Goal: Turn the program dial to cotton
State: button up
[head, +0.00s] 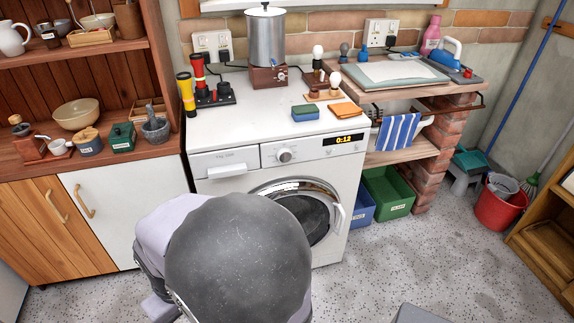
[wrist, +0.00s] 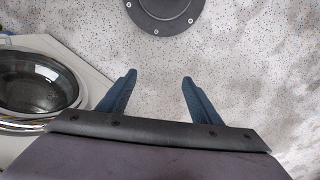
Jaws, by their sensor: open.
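The program dial (head: 284,155) is a round silver-white knob on the front panel of the white washing machine (head: 225,184). Its markings and pointer are too small to read, so I cannot tell its setting. A lit amber display (head: 343,140) sits to its right on the same panel. In the wrist view my gripper (wrist: 159,78) is open and empty, its two blue fingers apart over the speckled floor. The washer's round door (wrist: 40,82) shows at the left of that view, and the dial does not show there. In the head view my arm hides the gripper.
The wooden shelf unit (head: 160,45) stands left, a brick-sided bench (head: 425,170) right. Floor in front is largely clear.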

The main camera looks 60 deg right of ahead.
jog(key=s+d+f+m+g+y+b, duration=0.1)
jog(key=s+d+f+m+y+b, duration=0.1)
jog(key=s+d+f+m+b, duration=1.05)
jog(key=s+d+f+n+t+h+p, duration=0.1)
jog(key=s+d+f+h, duration=0.15)
jog(key=d, duration=0.75)
jog(key=s+d+f+n+h+p, duration=0.1)
jog(key=s+d+f+h, duration=0.2)
jog(key=d, duration=0.7)
jog(key=n+t+h, duration=0.4)
jog(key=t+h, duration=0.5)
jog(key=t, duration=0.4)
send_near(286, 157)
jog(key=shift+x, duration=4)
